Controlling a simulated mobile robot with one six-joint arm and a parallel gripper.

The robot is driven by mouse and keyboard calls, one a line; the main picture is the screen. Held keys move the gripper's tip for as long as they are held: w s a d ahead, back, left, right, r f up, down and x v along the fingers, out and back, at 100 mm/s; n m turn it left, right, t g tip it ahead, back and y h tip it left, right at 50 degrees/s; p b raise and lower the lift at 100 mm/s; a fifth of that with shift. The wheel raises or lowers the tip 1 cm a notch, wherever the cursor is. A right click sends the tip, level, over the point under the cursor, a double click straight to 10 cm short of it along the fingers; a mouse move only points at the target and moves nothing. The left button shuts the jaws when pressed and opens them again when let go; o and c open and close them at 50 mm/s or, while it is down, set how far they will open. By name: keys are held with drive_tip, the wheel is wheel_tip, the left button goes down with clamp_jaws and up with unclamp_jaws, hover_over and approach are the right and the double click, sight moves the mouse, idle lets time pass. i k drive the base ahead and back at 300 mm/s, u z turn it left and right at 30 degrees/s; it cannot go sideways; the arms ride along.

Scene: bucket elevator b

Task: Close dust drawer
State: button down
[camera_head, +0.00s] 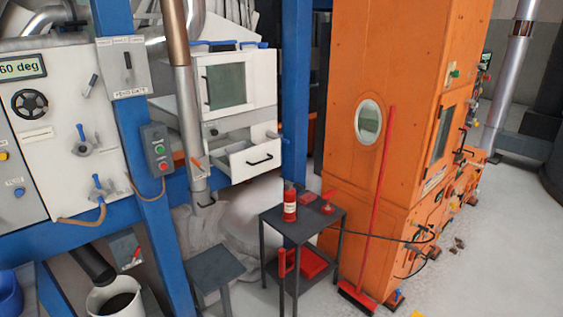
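A white drawer (243,163) with a black bar handle (259,160) is in the head view, left of centre. It stands pulled out from the lower front of a white cabinet (226,88), and its open top shows. No readable label marks it as the dust drawer, but it is the only drawer I can make out. The cabinet's windowed door (227,84) above it looks shut. My gripper does not show in this view.
A blue post (295,110) stands just right of the drawer. A dark metal table (303,222) with a red extinguisher (290,205) stands in front, with a grey stool (214,267) to its left. A tall orange machine (385,60) is at right.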

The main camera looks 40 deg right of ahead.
sight(244, 164)
drive_tip(key=i, duration=0.95)
drive_tip(key=u, duration=0.05)
